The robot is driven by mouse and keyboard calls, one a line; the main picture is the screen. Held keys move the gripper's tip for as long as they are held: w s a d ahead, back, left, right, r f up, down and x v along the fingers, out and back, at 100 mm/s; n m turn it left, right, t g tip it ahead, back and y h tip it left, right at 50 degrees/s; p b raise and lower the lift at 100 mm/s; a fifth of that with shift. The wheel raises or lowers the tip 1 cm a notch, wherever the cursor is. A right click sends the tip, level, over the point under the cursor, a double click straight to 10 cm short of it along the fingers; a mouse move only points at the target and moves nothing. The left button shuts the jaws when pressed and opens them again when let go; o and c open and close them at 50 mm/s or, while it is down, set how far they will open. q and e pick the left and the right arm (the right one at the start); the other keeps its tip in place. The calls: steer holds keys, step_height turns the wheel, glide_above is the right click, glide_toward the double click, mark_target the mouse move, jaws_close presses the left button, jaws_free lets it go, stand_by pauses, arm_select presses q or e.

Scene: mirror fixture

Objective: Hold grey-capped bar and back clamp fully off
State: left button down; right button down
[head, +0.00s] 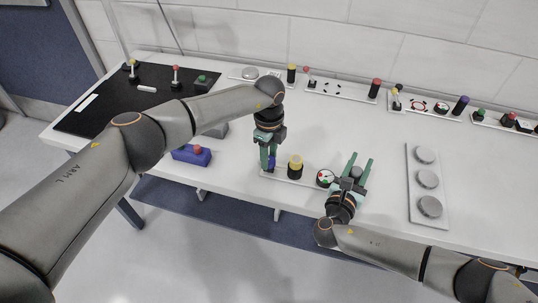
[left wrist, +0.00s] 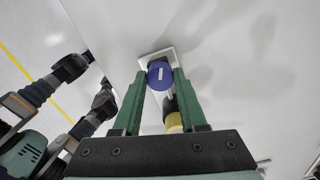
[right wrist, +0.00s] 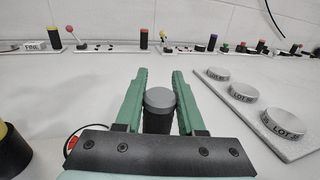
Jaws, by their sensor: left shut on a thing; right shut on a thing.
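A pale strip base (head: 283,179) lies near the table's front edge. It carries a blue knob (head: 272,161), a yellow-topped black post (head: 295,167), a round dial (head: 325,178) and a grey-capped bar (head: 357,172). My left gripper (head: 268,165) points down, shut on the blue knob; the knob's white line shows between the fingers in the left wrist view (left wrist: 160,75). My right gripper (head: 362,165) reaches from the front, shut on the grey-capped bar, a dark upright cylinder with a grey top in the right wrist view (right wrist: 160,98). I cannot tell which part is the back clamp.
A grey plate with three round discs (head: 427,212) lies to the right. A blue box with a red button (head: 192,155) stands to the left, near a black mat (head: 110,105). Several small fixtures line the back wall. The table middle is clear.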

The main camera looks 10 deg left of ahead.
stand_by(0.4)
arm_select(q)
steer(key=shift+c, duration=2.2)
jaws_free()
steer(key=shift+r, duration=0.1)
step_height(320, 180, up, 12)
